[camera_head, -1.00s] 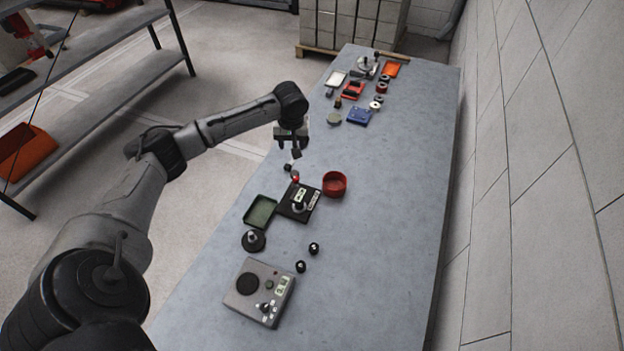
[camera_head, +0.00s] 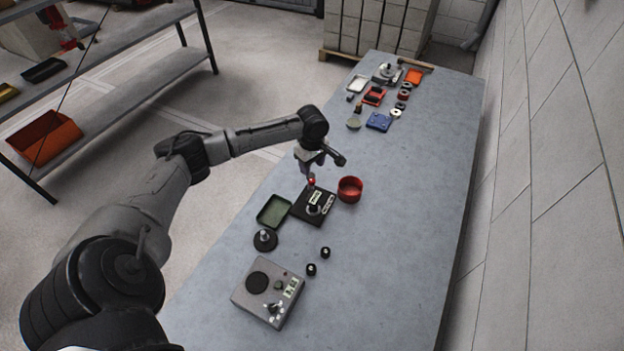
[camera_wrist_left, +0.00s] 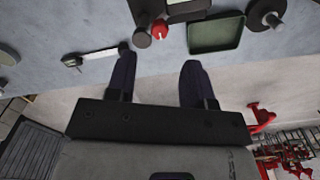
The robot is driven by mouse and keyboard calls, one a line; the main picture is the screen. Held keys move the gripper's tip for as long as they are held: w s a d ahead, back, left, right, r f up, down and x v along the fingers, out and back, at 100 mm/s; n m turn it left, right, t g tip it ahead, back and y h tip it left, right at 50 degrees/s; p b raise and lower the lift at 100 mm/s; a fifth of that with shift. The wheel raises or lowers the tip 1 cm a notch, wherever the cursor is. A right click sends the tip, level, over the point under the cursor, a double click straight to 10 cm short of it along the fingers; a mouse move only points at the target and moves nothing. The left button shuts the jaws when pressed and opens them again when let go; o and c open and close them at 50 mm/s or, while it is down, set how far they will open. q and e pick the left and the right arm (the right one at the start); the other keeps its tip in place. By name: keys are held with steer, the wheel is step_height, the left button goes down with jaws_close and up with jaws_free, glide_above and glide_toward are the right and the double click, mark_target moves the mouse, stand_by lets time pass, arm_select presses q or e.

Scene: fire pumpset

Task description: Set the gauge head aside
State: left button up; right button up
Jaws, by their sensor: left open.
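My left gripper (camera_head: 324,165) is open above the table's left edge, just beyond a black plate (camera_head: 299,211); nothing shows between its fingers in the left wrist view (camera_wrist_left: 157,64). The plate carries a small grey and white device (camera_head: 314,209). A red ball (camera_head: 311,181) shows at its far corner, and in the wrist view (camera_wrist_left: 159,29) it sits beside a grey round piece (camera_wrist_left: 142,39). I cannot tell which of these is the gauge head. A thin pale stick with a dark end (camera_wrist_left: 71,60) lies farther along. My right gripper is not in view.
A green tray (camera_head: 273,212), a red bowl (camera_head: 350,189) and a dark disc with a post (camera_head: 265,240) stand close by. A grey box (camera_head: 268,293) and two black knobs (camera_head: 325,252) are nearer. Several items crowd the far end. The table's right side is clear.

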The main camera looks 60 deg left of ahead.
mark_target(312, 180)
arm_select(q)
step_height(312, 180, down, 7)
steer(key=shift+f+b, duration=0.15)
steer(key=shift+b, duration=0.25)
jaws_close()
stand_by(0.5)
